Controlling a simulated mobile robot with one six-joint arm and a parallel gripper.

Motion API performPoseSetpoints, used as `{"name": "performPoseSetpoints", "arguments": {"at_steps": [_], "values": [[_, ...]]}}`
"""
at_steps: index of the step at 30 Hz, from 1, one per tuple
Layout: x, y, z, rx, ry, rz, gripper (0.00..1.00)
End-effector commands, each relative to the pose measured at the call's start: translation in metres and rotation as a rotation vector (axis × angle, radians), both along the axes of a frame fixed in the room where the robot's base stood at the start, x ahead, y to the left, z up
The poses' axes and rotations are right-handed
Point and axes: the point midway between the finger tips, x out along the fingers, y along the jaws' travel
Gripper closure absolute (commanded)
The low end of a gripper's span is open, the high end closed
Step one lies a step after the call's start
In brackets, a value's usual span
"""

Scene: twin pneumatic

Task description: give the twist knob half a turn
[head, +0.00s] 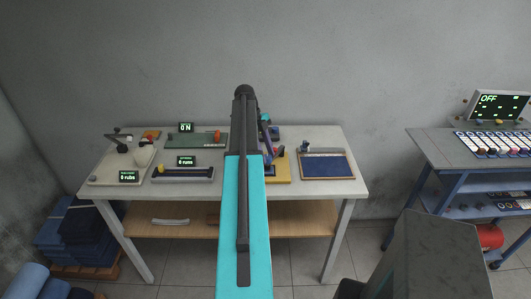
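I cannot make out a clear twist knob. A yellow board (280,176) on the table carries small dark and purple parts, partly hidden behind my arm. A green board (185,141) at the back left has a small red-orange piece (217,136) at its right end; I cannot tell if it turns. My cyan and black arm reaches forward over the middle of the table.
The white table (325,191) also holds a blue panel (327,165) at the right, a dark bar fixture (183,174) and a pale board (105,178) at the left. A second bench (430,146) with an "OFF" screen (497,105) stands right. Floor shows between them.

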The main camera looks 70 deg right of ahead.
Motion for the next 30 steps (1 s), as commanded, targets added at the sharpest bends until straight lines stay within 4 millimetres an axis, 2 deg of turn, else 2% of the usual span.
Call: {"name": "performPoseSetpoints", "arguments": {"at_steps": [3,9,20,30], "values": [[0.0009,0.0005,0.0001,-0.001,0.0,0.001,0.64],[0.0011,0.0006,0.0003,0.0,0.0,0.001,0.94],[0.0011,0.0018,-0.0006,0.0,-0.001,0.042,0.94],[0.0003,0.0045,-0.0025,-0.001,0.0,0.229,0.94]]}}
